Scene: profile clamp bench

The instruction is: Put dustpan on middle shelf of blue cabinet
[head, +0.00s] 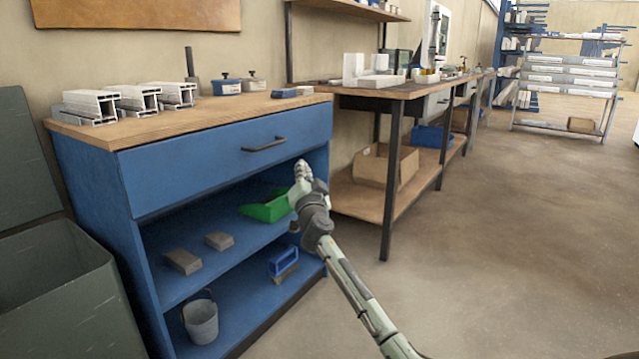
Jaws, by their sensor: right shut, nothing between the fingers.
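The blue cabinet (221,161) stands at the left with a drawer on top and open shelves below. The green dustpan (262,209) is on its middle shelf (205,262), toward the right side. My right gripper (302,168) is shut and empty at the cabinet's open front, near the right side panel. In the picture it appears just right of the dustpan and above it. My right wrist hides part of the dustpan's right end, so I cannot tell whether they touch. My left gripper is not in view.
Two grey-brown blocks (183,261) lie left on the middle shelf. A grey bucket (201,321) and a blue-handled brush (283,262) are on the bottom shelf. A workbench (392,178) with a cardboard box (385,166) stands right. A dark bin (62,285) is at left. The right floor is clear.

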